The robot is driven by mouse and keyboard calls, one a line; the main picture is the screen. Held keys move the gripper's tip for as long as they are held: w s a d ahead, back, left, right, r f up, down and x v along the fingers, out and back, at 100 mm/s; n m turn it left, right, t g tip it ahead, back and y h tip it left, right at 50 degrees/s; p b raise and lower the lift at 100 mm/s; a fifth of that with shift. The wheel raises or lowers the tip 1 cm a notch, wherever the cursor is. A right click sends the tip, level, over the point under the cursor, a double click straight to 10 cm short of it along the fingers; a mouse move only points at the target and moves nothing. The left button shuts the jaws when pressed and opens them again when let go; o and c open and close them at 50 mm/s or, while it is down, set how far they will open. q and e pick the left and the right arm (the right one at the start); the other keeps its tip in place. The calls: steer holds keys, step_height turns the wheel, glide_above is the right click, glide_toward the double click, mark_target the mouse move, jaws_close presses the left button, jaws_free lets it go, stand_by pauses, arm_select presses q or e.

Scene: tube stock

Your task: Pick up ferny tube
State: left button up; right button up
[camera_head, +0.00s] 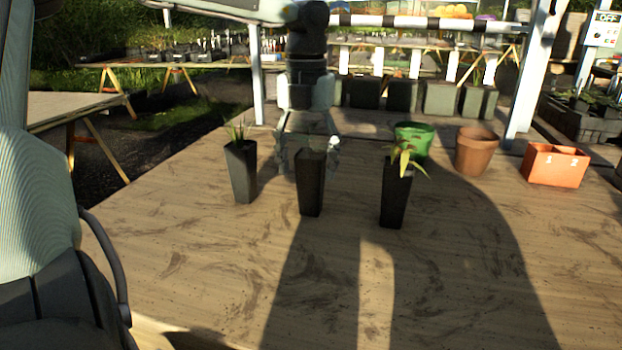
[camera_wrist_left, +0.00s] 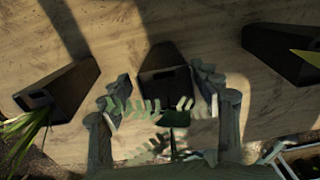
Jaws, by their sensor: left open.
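The ferny tube is the middle black tapered tube (camera_head: 311,190), upright on the wooden table. Toothed green fern fronds (camera_wrist_left: 150,106) show over its mouth in the left wrist view; in the head view my gripper mostly hides them. My left gripper (camera_head: 308,155) points down over this tube, open, with a finger on each side of its top. In the left wrist view, the tube (camera_wrist_left: 166,66) lies between the spread fingers (camera_wrist_left: 162,84). I cannot tell whether they touch it. My right gripper is not in view.
A black tube with grassy leaves (camera_head: 241,172) stands to the left, and one with yellow-green leaves (camera_head: 394,200) to the right. Behind are a green pot (camera_head: 414,138), a terracotta pot (camera_head: 476,152) and an orange box (camera_head: 554,165). The front of the table (camera_head: 200,270) is clear.

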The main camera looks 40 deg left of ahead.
mark_target(311, 190)
arm_select(q)
steer(key=f, duration=0.4)
steer(key=shift+w+d+f, duration=0.1)
steer(key=shift+d+f, duration=0.3)
steer(key=shift+f, duration=0.5)
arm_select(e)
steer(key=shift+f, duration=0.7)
arm_select(q)
steer(key=shift+c, duration=0.9)
steer(key=c, duration=1.2)
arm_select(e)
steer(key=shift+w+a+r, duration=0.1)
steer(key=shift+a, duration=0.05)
